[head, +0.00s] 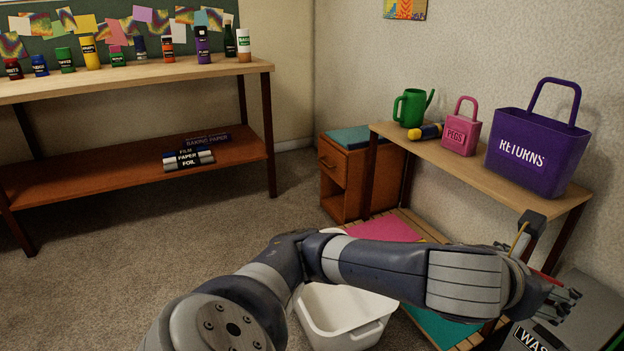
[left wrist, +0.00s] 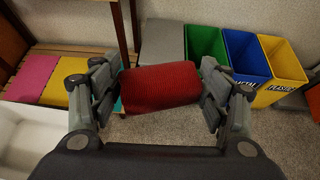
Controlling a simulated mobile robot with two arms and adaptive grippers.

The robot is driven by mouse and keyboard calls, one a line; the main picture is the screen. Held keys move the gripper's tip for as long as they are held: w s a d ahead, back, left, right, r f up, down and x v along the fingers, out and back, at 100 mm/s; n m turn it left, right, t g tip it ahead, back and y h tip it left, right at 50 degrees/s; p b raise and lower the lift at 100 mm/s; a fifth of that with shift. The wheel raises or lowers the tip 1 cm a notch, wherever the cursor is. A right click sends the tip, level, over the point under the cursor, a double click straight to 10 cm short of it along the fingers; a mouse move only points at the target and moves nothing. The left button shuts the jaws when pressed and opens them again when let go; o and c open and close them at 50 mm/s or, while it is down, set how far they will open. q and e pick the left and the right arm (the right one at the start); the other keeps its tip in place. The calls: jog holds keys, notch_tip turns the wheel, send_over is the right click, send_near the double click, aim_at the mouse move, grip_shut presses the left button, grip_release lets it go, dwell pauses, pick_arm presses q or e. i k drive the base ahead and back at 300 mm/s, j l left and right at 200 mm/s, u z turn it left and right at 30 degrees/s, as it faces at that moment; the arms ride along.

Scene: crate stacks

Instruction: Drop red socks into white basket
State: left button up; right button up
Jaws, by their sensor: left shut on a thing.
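The red socks (left wrist: 160,88), a dark red knitted bundle, are held between the two fingers of my left gripper (left wrist: 163,86) in the left wrist view. In the head view my left gripper (head: 562,298) is at the lower right, past the end of the low slatted rack, and its own arm hides most of it. The white basket (head: 345,338) stands on the floor at the bottom centre, partly behind my left arm. Its white rim also shows at the left edge of the left wrist view (left wrist: 30,115). The socks are apart from it, to its right. My right gripper is out of view.
A side table (head: 480,165) holds a purple RETURNS bag (head: 535,150), a pink pegs bag (head: 461,133) and a green watering can (head: 410,106). Green (left wrist: 205,45), blue (left wrist: 243,58) and yellow (left wrist: 283,70) bins stand beyond the socks. Carpet is clear at left.

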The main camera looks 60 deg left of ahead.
aim_at(330, 306)
jog(key=j, duration=3.05)
